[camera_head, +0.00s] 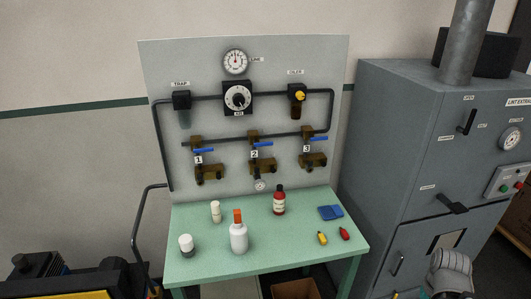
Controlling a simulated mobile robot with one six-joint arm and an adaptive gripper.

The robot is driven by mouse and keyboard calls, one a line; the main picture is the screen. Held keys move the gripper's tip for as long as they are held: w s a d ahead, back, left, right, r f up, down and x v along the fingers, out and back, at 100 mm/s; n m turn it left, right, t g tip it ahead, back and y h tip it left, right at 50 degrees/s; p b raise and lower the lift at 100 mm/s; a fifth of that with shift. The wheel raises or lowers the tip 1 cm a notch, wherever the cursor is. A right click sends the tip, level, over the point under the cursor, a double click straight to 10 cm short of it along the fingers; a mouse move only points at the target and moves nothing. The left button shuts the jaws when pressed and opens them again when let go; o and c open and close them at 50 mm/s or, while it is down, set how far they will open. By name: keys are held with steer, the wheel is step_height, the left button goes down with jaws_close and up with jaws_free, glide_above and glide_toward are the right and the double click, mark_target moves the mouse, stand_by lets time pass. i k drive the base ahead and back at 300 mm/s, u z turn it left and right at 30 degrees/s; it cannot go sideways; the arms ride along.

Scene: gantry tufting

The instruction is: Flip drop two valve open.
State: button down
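The drop two valve (263,167) is a brass-brown body on the grey panel, at the middle of three drops, beside a white label "2". Its blue lever (263,144) points right, roughly level and across the vertical drop. A small gauge or fitting (260,185) hangs below it. Drop one (209,174) on the left and drop three (312,160) on the right have similar blue levers, also pointing right.
A green table (300,250) stands under the panel, holding a white orange-capped bottle (239,238), a dark red bottle (279,203), smaller containers, a blue cloth (331,212) and small red and yellow items. A grey cabinet (390,140) stands right. Air before the valves looks clear.

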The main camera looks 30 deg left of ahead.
mark_target(257, 144)
steer(key=u, duration=0.05)
steer(key=k, duration=1.4)
steer(key=u, duration=1.25)
steer(key=i, duration=1)
steer(key=z, duration=0.05)
